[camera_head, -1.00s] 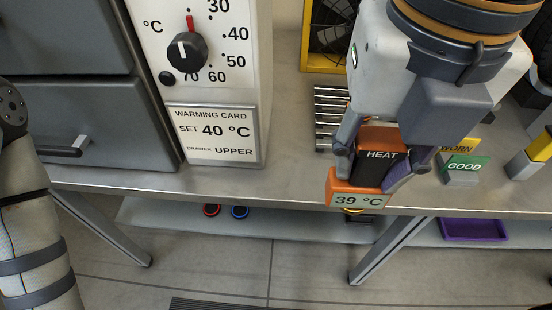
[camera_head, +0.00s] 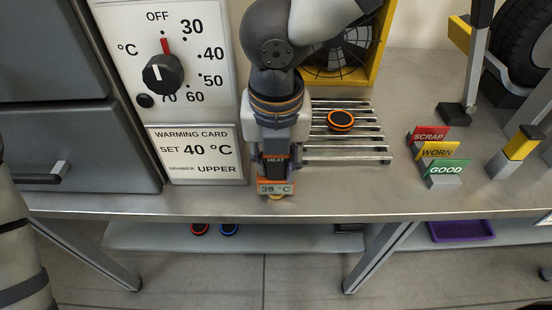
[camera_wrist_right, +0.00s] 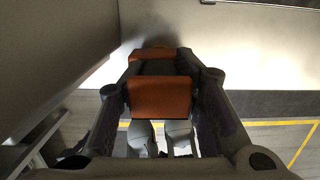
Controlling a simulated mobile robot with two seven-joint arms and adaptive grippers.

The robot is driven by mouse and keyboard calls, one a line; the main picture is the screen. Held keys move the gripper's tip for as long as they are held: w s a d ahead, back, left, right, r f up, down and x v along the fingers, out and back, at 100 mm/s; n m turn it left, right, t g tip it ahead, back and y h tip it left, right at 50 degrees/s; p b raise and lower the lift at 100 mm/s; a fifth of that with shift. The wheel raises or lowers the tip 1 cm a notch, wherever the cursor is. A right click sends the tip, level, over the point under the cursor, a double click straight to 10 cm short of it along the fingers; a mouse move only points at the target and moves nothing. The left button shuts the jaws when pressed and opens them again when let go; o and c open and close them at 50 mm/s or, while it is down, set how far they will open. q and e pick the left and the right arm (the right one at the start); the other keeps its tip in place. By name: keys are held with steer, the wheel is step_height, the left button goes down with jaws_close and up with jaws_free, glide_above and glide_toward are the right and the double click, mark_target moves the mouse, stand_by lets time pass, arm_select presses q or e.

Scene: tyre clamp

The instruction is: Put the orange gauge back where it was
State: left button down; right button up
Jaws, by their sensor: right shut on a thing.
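The orange gauge (camera_head: 276,187) has a dark part marked HEAT and a small display that seems to read about 38 °C. My right gripper (camera_head: 275,165) is shut on it, at the bench's front edge just right of the warming card. In the right wrist view the gauge (camera_wrist_right: 160,97) sits between the two fingers of the gripper (camera_wrist_right: 162,110). I cannot tell whether the gauge touches the bench. My left arm shows at the left edge of the head view; its gripper is out of the picture.
A warming unit's dial panel (camera_head: 160,75) stands left of the gauge, above the warming card (camera_head: 195,155). A slatted rack (camera_head: 350,155) right of it bears an orange-and-black disc (camera_head: 341,120). A fan (camera_head: 340,60) stands behind. SCRAP, WORN and GOOD signs (camera_head: 440,160) stand further right.

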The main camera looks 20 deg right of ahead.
steer(key=shift+f, duration=0.1)
steer(key=o, duration=1.1)
steer(key=shift+o, duration=0.2)
step_height(320, 180, up, 12)
steer(key=s, duration=0.1)
steer(key=shift+s+a, duration=0.15)
steer(key=shift+s, duration=0.05)
